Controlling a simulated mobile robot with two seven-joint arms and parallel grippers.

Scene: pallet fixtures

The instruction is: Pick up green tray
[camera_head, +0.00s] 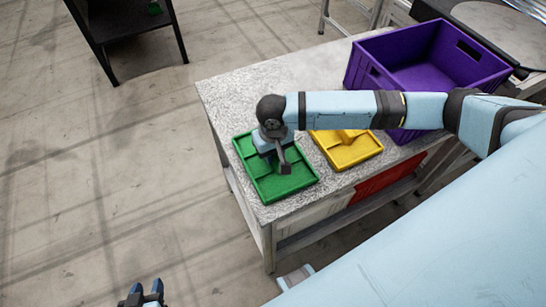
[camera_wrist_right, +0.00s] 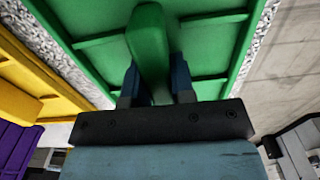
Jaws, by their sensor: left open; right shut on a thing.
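The green tray (camera_head: 289,187) lies on the speckled table near its left end in the head view. It has raised walls and inner dividers. My right gripper (camera_head: 275,160) is over the tray, its arm reaching in from the right. In the right wrist view, the two blue fingers of my right gripper (camera_wrist_right: 155,82) are shut on the green handle (camera_wrist_right: 148,40) in the middle of the green tray (camera_wrist_right: 210,45). My left gripper (camera_head: 141,294) is at the bottom edge of the head view, open and empty, away from the table.
A yellow tray (camera_head: 347,154) sits right of the green tray, partly under my right arm. A purple crate (camera_head: 375,75) stands at the table's back right. The speckled table (camera_head: 232,102) has bare room at the back left. A black stand (camera_head: 128,27) is at upper left.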

